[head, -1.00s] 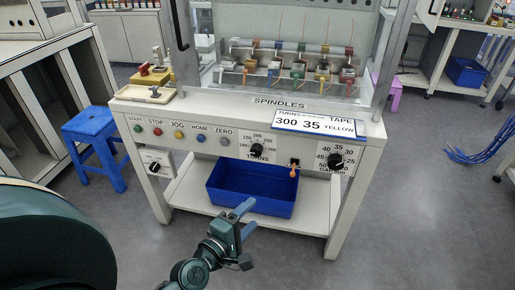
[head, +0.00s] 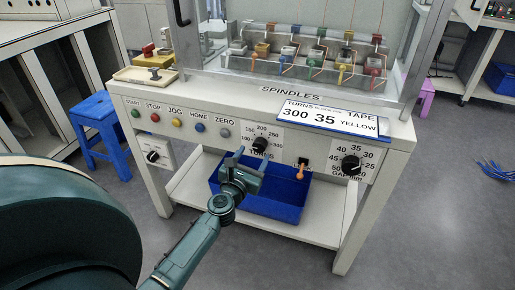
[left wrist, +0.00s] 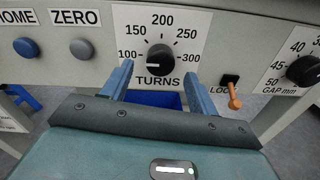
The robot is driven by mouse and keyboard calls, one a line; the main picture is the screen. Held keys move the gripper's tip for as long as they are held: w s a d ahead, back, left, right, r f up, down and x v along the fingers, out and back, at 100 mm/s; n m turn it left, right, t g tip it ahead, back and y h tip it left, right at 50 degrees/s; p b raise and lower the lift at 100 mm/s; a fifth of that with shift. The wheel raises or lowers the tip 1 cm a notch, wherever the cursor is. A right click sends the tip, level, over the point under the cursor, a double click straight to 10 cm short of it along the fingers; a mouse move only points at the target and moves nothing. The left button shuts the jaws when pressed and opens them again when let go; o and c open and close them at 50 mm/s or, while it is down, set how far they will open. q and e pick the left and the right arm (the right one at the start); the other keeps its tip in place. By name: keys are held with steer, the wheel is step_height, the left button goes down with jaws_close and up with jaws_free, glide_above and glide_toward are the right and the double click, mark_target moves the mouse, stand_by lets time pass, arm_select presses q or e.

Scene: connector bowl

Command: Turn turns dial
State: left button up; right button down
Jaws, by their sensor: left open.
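The turns dial (head: 261,144) is a round black knob on the white front panel, with a printed scale from 100 to 300. In the left wrist view the dial (left wrist: 160,57) has its white mark at the lower left, near the 100 side. My left gripper (head: 244,160) is open and empty, just in front of and below the dial. In the left wrist view its blue fingers (left wrist: 161,76) stand apart to either side of the dial's lower part, with no contact visible. A sign (head: 332,117) reads turns 300, gap 35, tape yellow. My right gripper is out of view.
An orange lock lever (left wrist: 233,95) and the gap dial (head: 351,164) are right of the turns dial. Several coloured buttons (head: 176,123) are to its left. A blue bin (head: 285,197) sits on the shelf below. A blue stool (head: 98,130) stands at left.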

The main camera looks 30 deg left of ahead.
mark_target(258, 148)
arm_select(q)
steer(key=shift+x, duration=2.2)
steer(key=c, duration=1)
